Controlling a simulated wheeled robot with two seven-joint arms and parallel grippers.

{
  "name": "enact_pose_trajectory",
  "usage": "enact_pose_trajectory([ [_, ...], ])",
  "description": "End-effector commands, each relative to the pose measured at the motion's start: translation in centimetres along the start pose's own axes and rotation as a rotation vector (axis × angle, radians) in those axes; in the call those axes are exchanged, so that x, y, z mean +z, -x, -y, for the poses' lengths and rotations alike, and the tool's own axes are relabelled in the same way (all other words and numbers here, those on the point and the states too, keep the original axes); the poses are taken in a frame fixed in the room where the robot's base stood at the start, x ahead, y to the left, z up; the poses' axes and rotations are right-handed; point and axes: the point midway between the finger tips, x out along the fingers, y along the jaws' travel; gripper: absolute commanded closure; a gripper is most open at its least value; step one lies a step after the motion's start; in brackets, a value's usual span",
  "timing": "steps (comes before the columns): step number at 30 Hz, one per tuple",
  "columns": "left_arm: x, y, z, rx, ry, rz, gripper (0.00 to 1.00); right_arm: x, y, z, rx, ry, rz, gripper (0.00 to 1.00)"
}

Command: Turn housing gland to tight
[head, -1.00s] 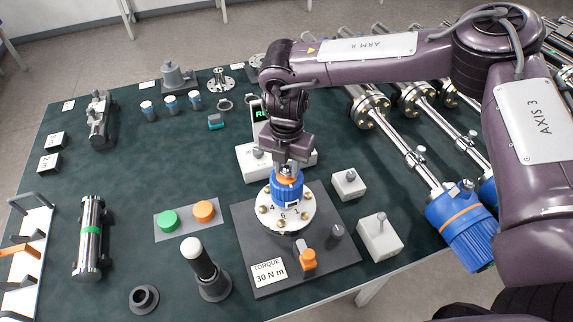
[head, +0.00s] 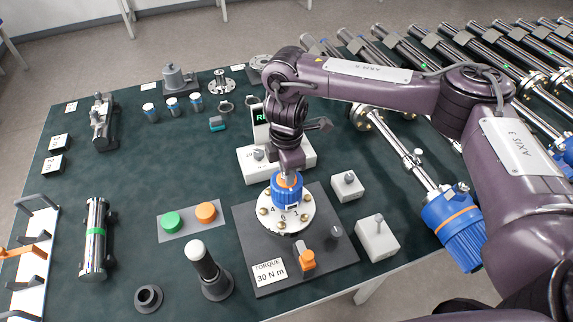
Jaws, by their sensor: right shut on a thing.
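The blue transmitter housing (head: 287,190) stands upright on a round silver flange (head: 284,218) with bolts and numbers, on a dark grey plate (head: 257,250). An orange ring shows at its top. My right gripper (head: 287,178) comes down from above and is shut at the housing's top. The gland itself is hidden under the gripper, so its angle cannot be told. My left gripper is not in view.
A sign reading "TORQUE 30 N m" (head: 269,272) and an orange clamp (head: 307,261) sit on the plate's front. Grey boxes with knobs (head: 377,238) stand right of it. Green (head: 171,222) and orange (head: 205,212) buttons lie left. A white-topped post (head: 202,261) stands front left.

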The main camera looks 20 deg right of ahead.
Motion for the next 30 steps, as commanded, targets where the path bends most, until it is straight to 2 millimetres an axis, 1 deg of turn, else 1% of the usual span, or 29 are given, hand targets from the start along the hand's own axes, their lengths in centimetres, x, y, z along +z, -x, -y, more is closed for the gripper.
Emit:
enact_pose_trajectory([
  [1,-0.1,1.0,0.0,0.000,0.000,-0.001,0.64,0.0,0.5,0.0,0.000,-0.047,-0.001,0.94],
  [24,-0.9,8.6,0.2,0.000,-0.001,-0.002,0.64,-0.1,0.6,0.0,0.000,-0.778,-0.001,0.94],
  [30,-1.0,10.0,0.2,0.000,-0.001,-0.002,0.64,0.0,0.4,-0.1,0.000,-0.963,-0.001,0.94],
])
